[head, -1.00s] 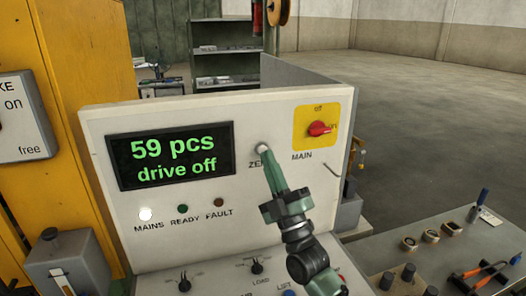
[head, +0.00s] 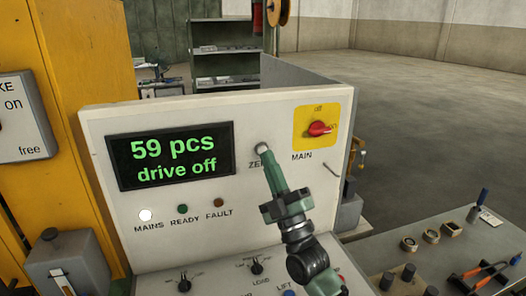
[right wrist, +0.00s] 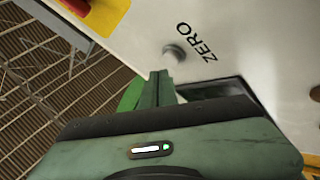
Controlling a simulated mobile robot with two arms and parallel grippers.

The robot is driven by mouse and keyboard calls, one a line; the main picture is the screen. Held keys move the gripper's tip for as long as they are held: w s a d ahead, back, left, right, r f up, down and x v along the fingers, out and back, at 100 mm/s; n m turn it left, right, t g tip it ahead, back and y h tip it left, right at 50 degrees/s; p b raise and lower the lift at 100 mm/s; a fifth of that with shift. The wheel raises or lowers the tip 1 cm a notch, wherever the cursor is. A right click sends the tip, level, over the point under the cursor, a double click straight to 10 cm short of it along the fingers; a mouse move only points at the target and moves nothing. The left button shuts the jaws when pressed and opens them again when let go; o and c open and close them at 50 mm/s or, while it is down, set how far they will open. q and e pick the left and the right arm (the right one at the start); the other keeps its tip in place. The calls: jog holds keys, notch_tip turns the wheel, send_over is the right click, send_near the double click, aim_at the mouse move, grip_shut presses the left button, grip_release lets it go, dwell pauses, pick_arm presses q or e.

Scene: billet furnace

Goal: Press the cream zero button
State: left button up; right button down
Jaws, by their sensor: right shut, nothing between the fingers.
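The cream zero button (head: 262,148) is a small round knob on the pale control panel, beside the printed word ZERO. It also shows in the right wrist view (right wrist: 174,53). My right gripper (head: 270,165) is shut and empty, its tips just below and in front of the button. In the right wrist view its closed fingers (right wrist: 160,80) point at the button, and whether they touch it is hard to tell. The display (head: 170,157) reads "59 pcs" and "drive off". My left gripper is not in view.
A red main switch (head: 319,129) on a yellow plate sits right of the button. The white MAINS lamp (head: 145,215) is lit; the READY and FAULT lamps look dark. Knobs stand on the lower desk. A bench with tools (head: 440,262) is at the right.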

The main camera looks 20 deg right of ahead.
jog(key=shift+w, duration=0.1)
dwell(0.5)
jog(key=shift+w, duration=0.35)
jog(key=shift+w+b, duration=0.35)
dwell(0.5)
dwell(0.4)
jog(key=shift+s+p, duration=0.5)
jog(key=shift+s, duration=0.35)
jog(key=s+p, duration=0.2)
jog(key=s, duration=0.3)
jog(key=shift+d, duration=0.1)
